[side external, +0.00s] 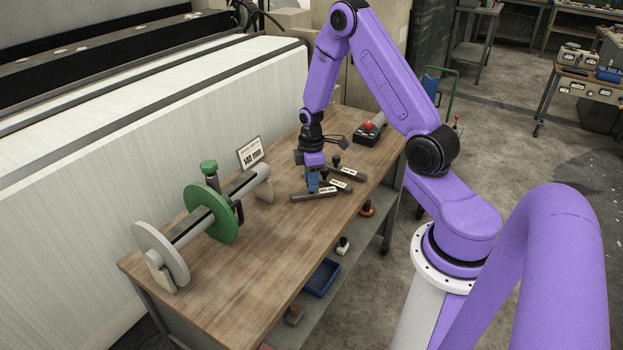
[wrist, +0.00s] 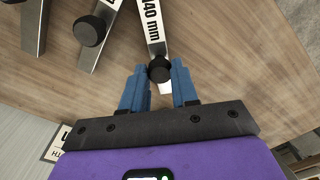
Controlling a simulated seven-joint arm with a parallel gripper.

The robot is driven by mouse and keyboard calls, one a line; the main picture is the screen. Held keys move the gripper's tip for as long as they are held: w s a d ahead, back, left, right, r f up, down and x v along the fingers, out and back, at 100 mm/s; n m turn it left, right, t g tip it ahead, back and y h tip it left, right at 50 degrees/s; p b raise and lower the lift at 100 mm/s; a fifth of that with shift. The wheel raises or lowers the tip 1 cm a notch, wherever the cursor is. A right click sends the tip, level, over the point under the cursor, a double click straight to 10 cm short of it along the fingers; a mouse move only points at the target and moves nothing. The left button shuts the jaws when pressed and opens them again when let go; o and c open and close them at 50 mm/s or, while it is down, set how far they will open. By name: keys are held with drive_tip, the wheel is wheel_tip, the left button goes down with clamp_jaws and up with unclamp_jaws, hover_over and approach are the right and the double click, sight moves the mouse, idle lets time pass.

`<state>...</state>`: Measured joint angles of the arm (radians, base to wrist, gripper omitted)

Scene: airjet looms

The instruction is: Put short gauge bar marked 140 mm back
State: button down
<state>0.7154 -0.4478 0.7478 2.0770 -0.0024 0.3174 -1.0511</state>
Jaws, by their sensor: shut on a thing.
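The short gauge bar marked 140 mm (wrist: 151,25) is a flat metal bar with a black round knob (wrist: 159,69), in the wrist view top centre. My gripper (wrist: 160,78) has its blue fingers on either side of the knob, shut on it. In the side view my gripper (side external: 313,187) points down at the nearest bar (side external: 301,197) over the bench. I cannot tell whether the bar touches the wood. Two other knobbed bars (wrist: 92,31) lie to its left in the wrist view.
On the wooden bench (side external: 240,265), a beam with a green disc (side external: 212,215) and a grey disc (side external: 160,255) stands at left. A 140 mm sign (side external: 250,155) stands behind it. A black box with a red button (side external: 368,130) is at the far end. The bench front is clear.

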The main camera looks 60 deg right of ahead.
drive_tip(key=c, duration=0.9)
unclamp_jaws()
drive_tip(key=shift+f, duration=0.1)
drive_tip(key=shift+o, duration=0.2)
wheel_tip(320, 180, up, 12)
drive_tip(key=s+a+r+n, duration=0.1)
drive_tip(key=s+a+r, duration=0.15)
drive_tip(key=a, duration=0.75)
drive_tip(key=s+a+r+n, duration=0.1)
drive_tip(key=s+a+r, duration=0.1)
drive_tip(key=s+a, duration=0.2)
drive_tip(key=s+a+r, duration=0.2)
drive_tip(key=s+a, duration=0.2)
drive_tip(key=s, duration=0.7)
drive_tip(key=s+a+r+n, duration=0.1)
drive_tip(key=s+a+r, duration=0.1)
drive_tip(key=s+a, duration=0.2)
drive_tip(key=s, duration=0.3)
drive_tip(key=shift+s+a+n, duration=0.3)
drive_tip(key=shift+s+a, duration=0.05)
drive_tip(key=shift+s, duration=0.05)
